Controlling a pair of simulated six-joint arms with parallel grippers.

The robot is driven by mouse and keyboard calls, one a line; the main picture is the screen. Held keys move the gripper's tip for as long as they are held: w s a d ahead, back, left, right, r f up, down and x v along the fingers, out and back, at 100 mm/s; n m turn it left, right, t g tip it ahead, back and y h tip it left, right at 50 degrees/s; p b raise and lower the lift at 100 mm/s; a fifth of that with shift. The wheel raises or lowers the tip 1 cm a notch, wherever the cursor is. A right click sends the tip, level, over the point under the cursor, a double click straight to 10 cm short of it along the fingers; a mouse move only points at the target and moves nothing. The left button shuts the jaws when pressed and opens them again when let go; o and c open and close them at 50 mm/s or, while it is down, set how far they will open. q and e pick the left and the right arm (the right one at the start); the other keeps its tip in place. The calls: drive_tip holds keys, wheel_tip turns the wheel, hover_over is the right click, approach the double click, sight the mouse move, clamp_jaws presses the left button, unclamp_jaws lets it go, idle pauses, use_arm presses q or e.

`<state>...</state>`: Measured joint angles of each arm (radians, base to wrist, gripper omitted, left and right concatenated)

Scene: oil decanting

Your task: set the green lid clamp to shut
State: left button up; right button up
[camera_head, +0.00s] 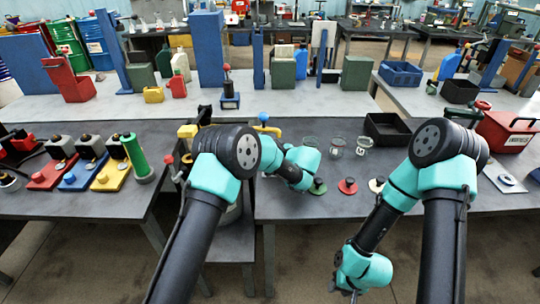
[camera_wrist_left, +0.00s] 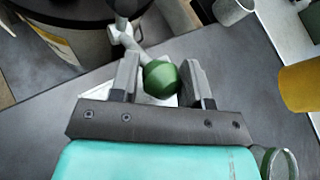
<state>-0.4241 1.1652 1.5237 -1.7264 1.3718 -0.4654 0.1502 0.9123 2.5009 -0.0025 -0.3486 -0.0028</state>
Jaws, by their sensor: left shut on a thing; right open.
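The green lid clamp's round green knob (camera_wrist_left: 161,79) sits on a grey metal lever beside a dark round drum lid (camera_wrist_left: 75,12) in the left wrist view. My left gripper (camera_wrist_left: 160,66) has one finger on each side of the knob and is shut on it. In the head view my own left arm hides the clamp and the left fingers. My right gripper (camera_head: 350,291) is open and empty, hanging low in front of the table edge, with its fingers small in view.
Glass beakers (camera_head: 338,147) and green, red (camera_head: 347,186) and white knobbed discs stand right of my left arm. Red, blue and yellow blocks (camera_head: 110,176) and a green cylinder (camera_head: 137,158) are on the left table. A red box (camera_head: 508,131) stands at the right.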

use_arm(q)
drive_tip(key=shift+r, duration=0.1)
clamp_jaws()
drive_tip(key=shift+w+a+r, duration=0.15)
drive_tip(key=shift+a+r, duration=0.6)
drive_tip(key=shift+r, duration=0.35)
drive_tip(key=shift+o, duration=2.4)
unclamp_jaws()
drive_tip(key=o, duration=0.4)
drive_tip(key=shift+a+f, duration=0.1)
drive_tip(key=shift+f, duration=0.05)
drive_tip(key=shift+o, duration=0.2)
drive_tip(key=shift+s+d, duration=0.35)
drive_tip(key=shift+d, duration=0.15)
drive_tip(key=v, duration=1.6)
drive_tip(key=shift+s+r, duration=0.15)
drive_tip(key=shift+r, duration=0.1)
